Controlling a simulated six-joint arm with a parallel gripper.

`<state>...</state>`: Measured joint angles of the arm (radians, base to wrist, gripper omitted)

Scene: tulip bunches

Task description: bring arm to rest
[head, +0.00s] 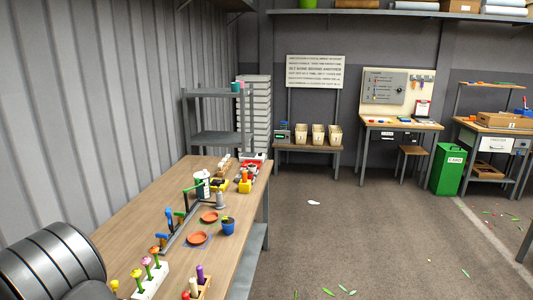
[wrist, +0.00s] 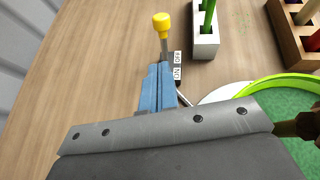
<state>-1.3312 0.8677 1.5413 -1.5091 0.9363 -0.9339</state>
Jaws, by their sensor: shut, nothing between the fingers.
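My gripper shows in the wrist view as two blue fingers (wrist: 158,75) lying together, shut with nothing between them. A grey riveted plate, apparently part of my gripper, fills the bottom of that view. The fingers point towards a yellow knob on a grey shaft (wrist: 162,27), with black-and-white labels beside it; I cannot tell whether they touch anything. In the head view my gripper is not seen. A large dark ribbed cylinder, apparently part of my arm, fills the lower left corner there, over the near left part of the wooden bench (head: 120,238).
A white block of artificial flowers (head: 151,280) and a wooden peg rack (head: 204,290) stand near. Orange saucers (head: 196,238) and a blue pot (head: 228,228) lie farther along. The wrist view shows a bright green ring (wrist: 268,87) at right. Bare bench lies at the wrist view's left.

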